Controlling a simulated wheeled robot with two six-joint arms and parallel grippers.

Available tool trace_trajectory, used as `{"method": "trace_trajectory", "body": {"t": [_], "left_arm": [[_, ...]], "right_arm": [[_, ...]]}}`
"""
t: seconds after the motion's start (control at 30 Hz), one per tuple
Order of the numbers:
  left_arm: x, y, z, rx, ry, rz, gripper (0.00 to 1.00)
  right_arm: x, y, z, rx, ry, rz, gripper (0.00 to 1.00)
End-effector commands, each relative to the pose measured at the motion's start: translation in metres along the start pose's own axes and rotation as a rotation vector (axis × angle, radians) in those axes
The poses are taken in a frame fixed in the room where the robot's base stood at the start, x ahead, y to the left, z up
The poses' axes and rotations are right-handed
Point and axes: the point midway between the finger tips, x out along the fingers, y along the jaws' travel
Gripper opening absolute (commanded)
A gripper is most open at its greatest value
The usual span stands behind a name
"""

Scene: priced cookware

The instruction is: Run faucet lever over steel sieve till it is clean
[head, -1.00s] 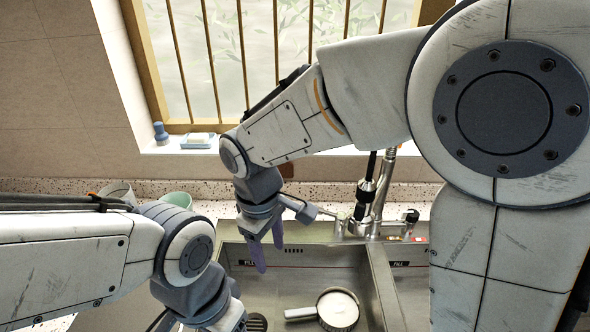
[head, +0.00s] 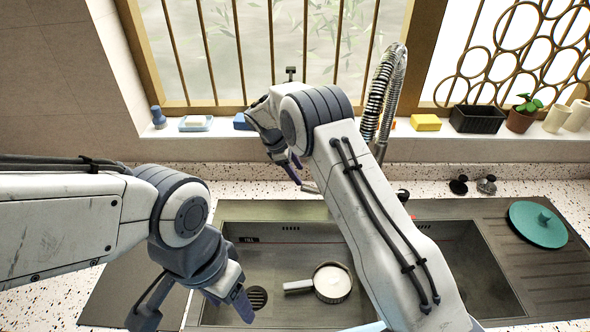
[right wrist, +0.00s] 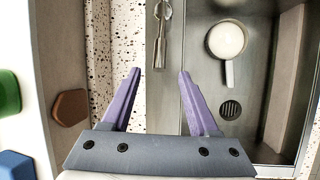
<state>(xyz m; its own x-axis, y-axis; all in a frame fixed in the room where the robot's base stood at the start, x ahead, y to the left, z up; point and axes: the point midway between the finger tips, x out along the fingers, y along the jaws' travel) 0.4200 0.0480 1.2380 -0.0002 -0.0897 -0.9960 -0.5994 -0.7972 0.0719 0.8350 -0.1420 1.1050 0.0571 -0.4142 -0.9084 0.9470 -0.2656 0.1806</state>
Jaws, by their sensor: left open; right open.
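The steel sieve (head: 333,283) sits in the left sink basin with its handle pointing left; a round white surface shows inside it. The right wrist view shows it too (right wrist: 227,40). The faucet lever (right wrist: 160,48) is a metal bar just ahead of my right gripper's tips and lined up with the gap between them. My right gripper (right wrist: 158,72) is open and empty; in the head view it (head: 289,168) is behind the sink's back edge. My left gripper (head: 240,300) is open, low over the basin's left side, left of the sieve. My right arm hides most of the faucet base.
The coiled faucet hose (head: 384,95) rises behind my right arm. A teal lid (head: 538,225) lies on the right drainboard. A yellow sponge (head: 425,122), a black tray (head: 478,119) and a potted plant (head: 521,119) stand on the windowsill. A drain (head: 257,297) lies left of the sieve.

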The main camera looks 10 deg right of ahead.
Motion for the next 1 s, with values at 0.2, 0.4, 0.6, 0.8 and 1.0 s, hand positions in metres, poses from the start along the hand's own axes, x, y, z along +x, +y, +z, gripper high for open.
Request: {"method": "trace_trajectory", "body": {"t": [0.2,0.4,0.6,0.8,1.0], "left_arm": [[0.026,-0.002,0.001,-0.004,0.0,0.0,0.62],[0.046,-0.003,0.003,-0.007,0.0,0.0,0.62],[0.059,-0.004,0.003,-0.009,0.0,0.0,0.62],[0.06,-0.004,0.003,-0.009,0.0,0.0,0.62],[0.06,-0.004,0.003,-0.009,0.0,0.0,0.62]], "right_arm": [[0.035,-0.002,-0.002,0.001,-0.001,-0.001,0.61],[0.064,-0.002,-0.002,0.002,-0.001,-0.001,0.61],[0.086,-0.001,-0.001,0.002,0.0,-0.001,0.61],[0.09,-0.001,0.0,0.001,0.001,-0.001,0.61],[0.089,-0.001,0.0,0.001,0.001,-0.001,0.49]]}}
